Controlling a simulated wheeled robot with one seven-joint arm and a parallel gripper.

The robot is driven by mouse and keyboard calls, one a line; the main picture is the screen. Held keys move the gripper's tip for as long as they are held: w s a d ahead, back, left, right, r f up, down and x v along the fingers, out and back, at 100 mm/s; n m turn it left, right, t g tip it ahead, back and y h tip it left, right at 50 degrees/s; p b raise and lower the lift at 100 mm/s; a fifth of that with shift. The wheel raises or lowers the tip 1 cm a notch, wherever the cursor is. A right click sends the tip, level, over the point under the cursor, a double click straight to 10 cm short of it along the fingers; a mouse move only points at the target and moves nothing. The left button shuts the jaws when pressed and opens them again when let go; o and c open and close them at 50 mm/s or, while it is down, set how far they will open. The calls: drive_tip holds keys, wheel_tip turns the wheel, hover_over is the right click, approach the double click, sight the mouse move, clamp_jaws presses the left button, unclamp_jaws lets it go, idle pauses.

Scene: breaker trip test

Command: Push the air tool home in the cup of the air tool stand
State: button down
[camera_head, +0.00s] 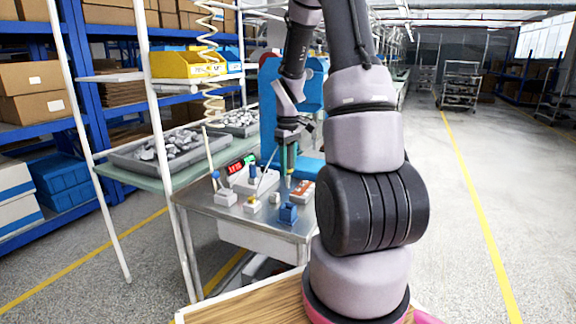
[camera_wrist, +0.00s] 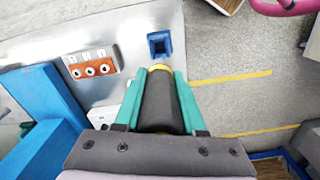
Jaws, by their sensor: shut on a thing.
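My gripper (camera_wrist: 158,103) is shut on the air tool (camera_wrist: 159,98), a dark cylinder with a yellow ring at its far end. The green fingers lie along both sides of it. In the head view my gripper (camera_head: 288,163) hangs over the metal table, fingers down. The air tool stand (camera_head: 289,213) is a small blue block near the table's front right edge, and its open cup shows in the wrist view (camera_wrist: 160,44), just beyond the tool's yellow end. The tool appears apart from the cup and above it. Its exact height is hard to tell.
An orange block with several round sockets (camera_wrist: 91,67) lies beside the stand. A red-lit display (camera_head: 241,165) and small fixtures with upright handles (camera_head: 225,196) stand left. A blue panel (camera_head: 268,110) rises behind my gripper. Floor lies beyond the table's right edge.

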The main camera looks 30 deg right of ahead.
sight(288, 181)
drive_tip(key=shift+f, duration=2.75)
drive_tip(key=shift+f, duration=3.05)
drive_tip(key=shift+c, duration=2.1)
unclamp_jaws()
wheel_tip(288, 181, up, 11)
drive_tip(key=shift+f, duration=0.1)
